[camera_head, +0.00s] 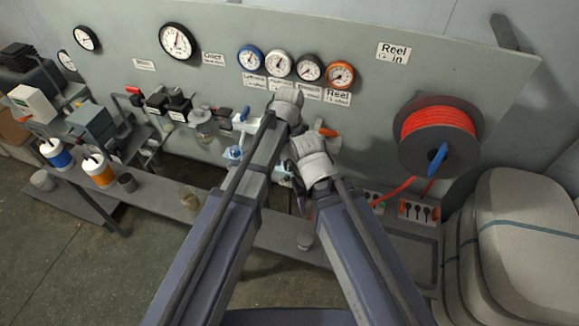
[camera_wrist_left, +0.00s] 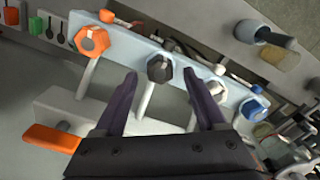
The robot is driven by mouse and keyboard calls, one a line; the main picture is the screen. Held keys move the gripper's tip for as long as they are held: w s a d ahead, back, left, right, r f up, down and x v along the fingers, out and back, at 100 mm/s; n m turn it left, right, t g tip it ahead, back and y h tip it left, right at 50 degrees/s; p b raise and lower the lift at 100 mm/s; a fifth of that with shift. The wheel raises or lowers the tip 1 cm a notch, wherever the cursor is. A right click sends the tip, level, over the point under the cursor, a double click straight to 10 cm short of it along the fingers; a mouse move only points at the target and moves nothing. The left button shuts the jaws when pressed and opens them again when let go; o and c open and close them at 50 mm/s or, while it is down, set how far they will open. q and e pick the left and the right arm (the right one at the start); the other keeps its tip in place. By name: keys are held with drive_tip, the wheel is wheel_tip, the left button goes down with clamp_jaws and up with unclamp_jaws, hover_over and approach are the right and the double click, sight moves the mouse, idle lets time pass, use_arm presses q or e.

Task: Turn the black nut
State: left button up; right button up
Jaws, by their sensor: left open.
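The black nut (camera_wrist_left: 160,69) is a hexagonal knob on a pale blue bar (camera_wrist_left: 143,47) in the left wrist view. The open fingers of my left gripper (camera_wrist_left: 160,76) point at it, one on each side in the picture, with visible gaps between each finger and the nut. I cannot tell how far it is in depth. In the head view my left wrist (camera_head: 285,105) and my right wrist (camera_head: 313,162) hide this nut. The fingers of my right gripper are not clear there.
An orange nut (camera_wrist_left: 90,40) sits left of the black one, and a white nut (camera_wrist_left: 214,90) and a blue nut (camera_wrist_left: 252,109) sit right. An orange handle (camera_wrist_left: 51,138) is at lower left. A red hose reel (camera_head: 437,124) hangs on the panel at right.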

use_arm(q)
wheel_tip(320, 180, down, 2)
drive_tip(key=shift+b, duration=0.55)
clamp_jaws()
